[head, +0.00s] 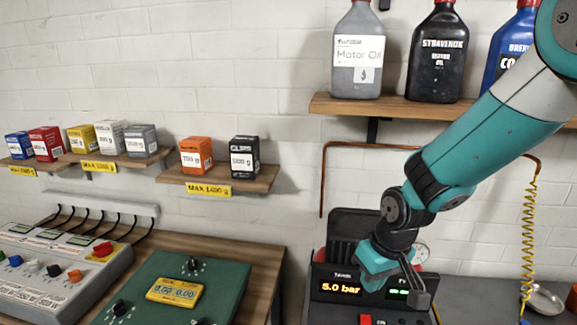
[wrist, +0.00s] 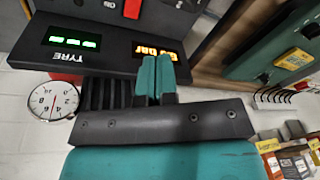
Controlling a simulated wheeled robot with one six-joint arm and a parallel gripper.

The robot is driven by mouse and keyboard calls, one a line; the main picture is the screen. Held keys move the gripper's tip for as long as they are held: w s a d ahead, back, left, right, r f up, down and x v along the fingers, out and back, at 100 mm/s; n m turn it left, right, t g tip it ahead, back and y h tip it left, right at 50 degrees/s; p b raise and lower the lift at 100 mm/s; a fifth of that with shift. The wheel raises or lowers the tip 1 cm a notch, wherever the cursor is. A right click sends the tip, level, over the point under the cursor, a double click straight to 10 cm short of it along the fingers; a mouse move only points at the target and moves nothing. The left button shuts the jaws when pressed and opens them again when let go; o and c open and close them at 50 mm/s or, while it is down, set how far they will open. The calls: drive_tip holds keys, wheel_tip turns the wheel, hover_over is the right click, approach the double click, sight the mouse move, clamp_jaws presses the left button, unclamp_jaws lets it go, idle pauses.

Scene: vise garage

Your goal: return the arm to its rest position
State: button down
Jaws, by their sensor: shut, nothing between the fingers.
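My teal arm reaches in from the upper right in the head view. My gripper (head: 395,285) hangs in front of the black tyre inflator (head: 340,273), whose display reads 5.0 bar. In the wrist view the two teal fingers of my gripper (wrist: 155,62) are together with nothing between them. The inflator's black panel (wrist: 100,52) fills the top of that view, upside down, with the word TYRE and green lights. Whether my gripper touches the inflator, I cannot tell.
An upper shelf (head: 400,107) with several bottles stands close behind my arm. Small wall shelves (head: 220,180) hold boxes. A green panel (head: 210,283) and a grey console (head: 60,275) sit on the left bench. A yellow coiled hose (head: 529,230) hangs at right.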

drive_tip(key=s+a+r+n+y, duration=0.1)
drive_tip(key=s+r, duration=0.6)
drive_tip(key=s, duration=0.3)
drive_tip(key=s+a+r+n+g+y, duration=0.1)
drive_tip(key=s+r, duration=0.7)
drive_tip(key=s, duration=0.3)
drive_tip(key=shift+a+r+n, duration=0.15)
drive_tip(key=shift+a+n, duration=0.05)
drive_tip(key=shift+n, duration=0.2)
